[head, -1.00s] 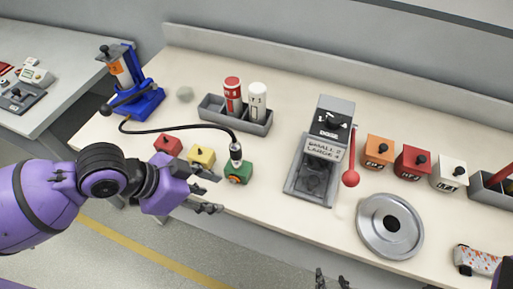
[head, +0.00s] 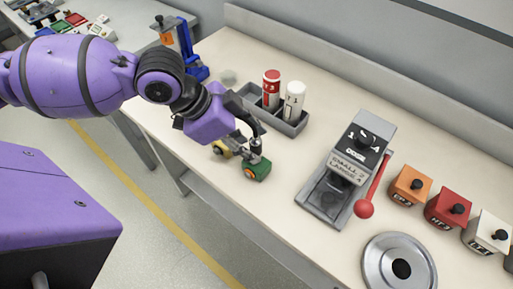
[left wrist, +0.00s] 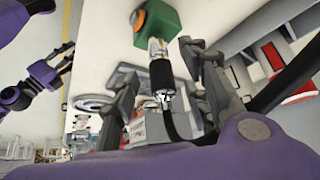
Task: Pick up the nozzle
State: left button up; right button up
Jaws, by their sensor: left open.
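The nozzle (head: 256,146), black with a silver tip, stands upright at the green block (head: 258,171) near the bench's front edge. In the left wrist view the nozzle (left wrist: 160,76) lies between the spread fingers, its silver end at the green block (left wrist: 157,20). My left gripper (head: 248,134) is open around the nozzle, with a gap visible on both sides. Its fingers (left wrist: 163,88) do not appear to touch it. A black hose runs from the nozzle's other end. My right gripper (left wrist: 66,61) shows at the left of the wrist view, its fingers apart and empty.
A grey tray (head: 290,128) with red and white cylinders stands just behind. A grey lever device (head: 333,195) is to the right, with clear bench between.

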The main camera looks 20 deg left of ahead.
aim_at(256, 148)
pick_arm(q)
jog(key=shift+x, duration=1.55)
grip_shut()
jog(key=shift+r, duration=0.1)
